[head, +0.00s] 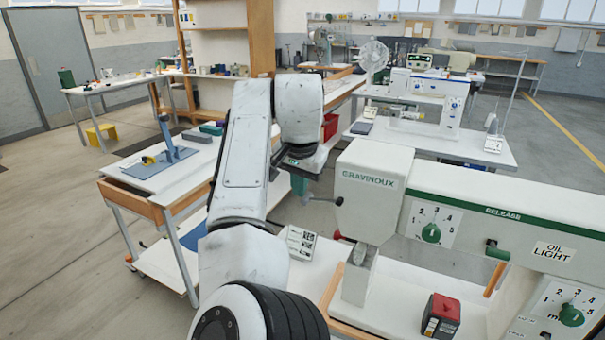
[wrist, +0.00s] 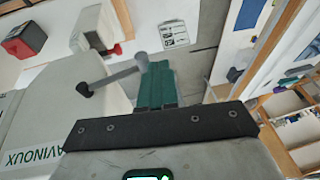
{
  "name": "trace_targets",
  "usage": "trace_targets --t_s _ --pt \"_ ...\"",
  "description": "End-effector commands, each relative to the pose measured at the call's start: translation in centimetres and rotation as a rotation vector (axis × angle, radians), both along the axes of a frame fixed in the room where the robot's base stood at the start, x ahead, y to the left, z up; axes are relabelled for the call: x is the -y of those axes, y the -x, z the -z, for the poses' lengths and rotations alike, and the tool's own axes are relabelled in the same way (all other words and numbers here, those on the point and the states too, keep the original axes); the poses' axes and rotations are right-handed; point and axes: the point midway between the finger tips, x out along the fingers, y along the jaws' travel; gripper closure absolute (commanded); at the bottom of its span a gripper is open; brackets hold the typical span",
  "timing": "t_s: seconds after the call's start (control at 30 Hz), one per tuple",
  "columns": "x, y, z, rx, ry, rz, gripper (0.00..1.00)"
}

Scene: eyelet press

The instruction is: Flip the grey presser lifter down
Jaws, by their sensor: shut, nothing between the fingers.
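The grey presser lifter (head: 324,199) is a short rod on the left side of the white GRAVINOUX machine head (head: 375,190). In the head view it sticks out to the left, roughly level. In the wrist view the lifter (wrist: 112,77) runs from a dark pivot up and right to a thicker end by my fingertips. My gripper (head: 299,187) has green fingers pointing down beside the lifter's free end. The fingers also show in the wrist view (wrist: 158,70), shut together and empty. I cannot tell whether they touch the lifter.
A red knob (head: 337,236) sits low on the machine head's left side. A red-and-black box (head: 441,317) stands on the machine's table. A white labelled card (head: 300,242) lies below my gripper. A bench with a blue fixture (head: 160,162) stands at left.

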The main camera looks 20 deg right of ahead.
Motion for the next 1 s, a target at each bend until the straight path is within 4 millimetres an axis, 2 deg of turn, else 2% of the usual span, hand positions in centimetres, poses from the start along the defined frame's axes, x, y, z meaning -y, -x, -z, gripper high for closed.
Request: trace_targets --t_s 0.3,0.77,1.0 --pt "-0.1 -0.1 0.9 -0.001 0.001 0.000 1.00" --pt "-0.1 -0.1 0.9 0.000 0.000 0.000 1.00" --pt "0.1 -0.2 -0.1 0.001 0.001 0.000 1.00"
